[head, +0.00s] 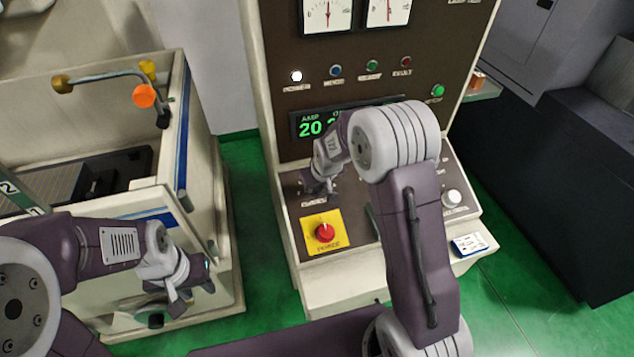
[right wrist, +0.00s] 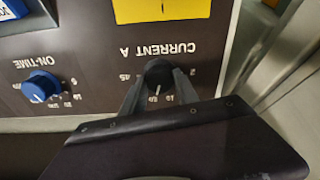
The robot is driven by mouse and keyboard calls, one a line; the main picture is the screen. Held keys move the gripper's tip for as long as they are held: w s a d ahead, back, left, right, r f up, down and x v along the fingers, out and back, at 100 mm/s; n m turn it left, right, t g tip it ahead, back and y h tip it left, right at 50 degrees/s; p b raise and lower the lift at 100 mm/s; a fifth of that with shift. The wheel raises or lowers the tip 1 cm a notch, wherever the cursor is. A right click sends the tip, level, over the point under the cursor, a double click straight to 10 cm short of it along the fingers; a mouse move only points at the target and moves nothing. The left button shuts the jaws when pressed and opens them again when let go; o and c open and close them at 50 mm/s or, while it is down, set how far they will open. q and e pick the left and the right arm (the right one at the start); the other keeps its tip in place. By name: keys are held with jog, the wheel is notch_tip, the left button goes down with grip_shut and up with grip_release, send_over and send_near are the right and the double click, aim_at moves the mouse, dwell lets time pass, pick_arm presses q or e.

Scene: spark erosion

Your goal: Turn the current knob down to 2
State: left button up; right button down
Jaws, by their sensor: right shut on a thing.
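The black current knob (right wrist: 158,72) shows in the right wrist view, under an upside-down "CURRENT A" label. Its scale has a 2 on the picture's right and a larger number at left. A pale pointer mark on the knob points down in the picture, between these ends. My right gripper (right wrist: 158,84) is shut on the knob, one finger on each side. In the head view my right gripper (head: 319,187) is at the sloping panel and hides the knob. The green display (head: 311,128) reads AMP 20, partly covered by my arm. My left gripper (head: 192,284) hangs away from the panel; its jaw opening is unclear.
A red stop button on a yellow plate (head: 312,242) sits just below the right gripper in the head view. A blue ON-TIME knob (right wrist: 42,86) is beside the current knob. A machine tank (head: 200,215) stands left.

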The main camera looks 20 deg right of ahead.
jog(key=n+b, duration=0.1)
jog(key=n, duration=0.2)
jog(key=shift+f, duration=0.1)
jog(key=n+b, duration=0.2)
jog(key=shift+f+n, duration=0.1)
jog(key=shift+n, duration=0.2)
jog(key=n+b, duration=0.2)
jog(key=shift+n, duration=0.4)
jog(key=n+b, duration=0.1)
jog(key=n, duration=0.2)
jog(key=shift+n+g+y+b, duration=0.3)
jog(key=shift+b, duration=0.1)
jog(key=n, duration=0.1)
jog(key=n+b, duration=0.1)
jog(key=n, duration=0.2)
jog(key=shift+w+r+n, duration=0.1)
jog(key=shift+r+n, duration=0.15)
jog(key=shift+n, duration=0.05)
jog(key=n, duration=0.4)
jog(key=shift+r+n+g+b, duration=0.15)
jog(key=shift+n+g+b, duration=0.15)
jog(key=shift+n+b, duration=0.1)
jog(key=shift+n, duration=0.3)
jog(key=shift+w, duration=0.1)
